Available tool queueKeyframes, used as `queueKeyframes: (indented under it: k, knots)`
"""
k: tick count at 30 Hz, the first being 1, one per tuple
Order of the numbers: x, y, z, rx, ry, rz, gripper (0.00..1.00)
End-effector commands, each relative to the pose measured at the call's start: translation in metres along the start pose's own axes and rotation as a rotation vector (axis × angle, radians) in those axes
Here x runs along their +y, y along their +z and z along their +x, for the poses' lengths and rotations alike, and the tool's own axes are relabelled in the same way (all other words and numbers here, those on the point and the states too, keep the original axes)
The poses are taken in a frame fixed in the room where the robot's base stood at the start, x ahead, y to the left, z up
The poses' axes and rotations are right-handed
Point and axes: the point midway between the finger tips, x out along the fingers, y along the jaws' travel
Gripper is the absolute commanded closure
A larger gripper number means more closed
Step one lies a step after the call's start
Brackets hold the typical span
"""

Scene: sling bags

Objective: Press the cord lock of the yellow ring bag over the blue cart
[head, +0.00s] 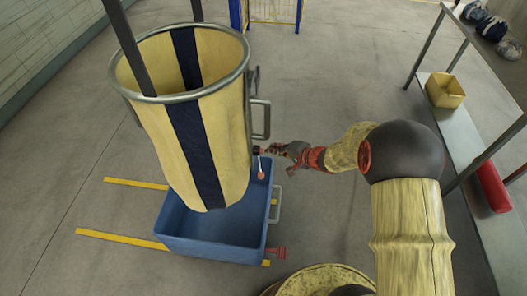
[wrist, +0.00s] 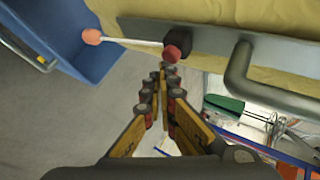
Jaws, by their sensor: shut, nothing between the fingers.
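The yellow ring bag (head: 222,120), with a navy stripe and a metal ring at its mouth, hangs from dark straps over the blue cart (head: 205,246). A dark plate (wrist: 205,38) on its side carries the red-and-black cord lock (wrist: 178,44), from which a white cord runs to a pink ball (wrist: 92,37). The ball also shows in the head view (head: 261,175). My gripper (head: 272,149) is beside the bag's right side at the lock's height. In the wrist view its fingers (wrist: 165,82) are shut and empty, tips just below the red knob; contact cannot be told.
Metal handles stick out of the bag (head: 263,120), one close to the right of my fingers (wrist: 240,70). A shelf table (head: 455,120) with a yellow bin (head: 445,90) and a red roll (head: 488,187) stands right. Floor between is clear.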

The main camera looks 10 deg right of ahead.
Motion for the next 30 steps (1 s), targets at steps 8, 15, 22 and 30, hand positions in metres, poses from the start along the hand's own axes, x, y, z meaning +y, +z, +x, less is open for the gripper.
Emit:
queueKeyframes:
  k: [8, 15, 22, 30]
  knots:
    - [-0.001, 0.0017, 0.0023, 0.0, 0.0, 0.0, 1.0]
    - [-0.0023, 0.0031, 0.0042, -0.001, 0.0, -0.001, 1.0]
    - [-0.0035, 0.0045, 0.0059, -0.001, 0.001, -0.001, 1.0]
    - [-0.0048, 0.0061, 0.0079, -0.001, 0.001, -0.001, 1.0]
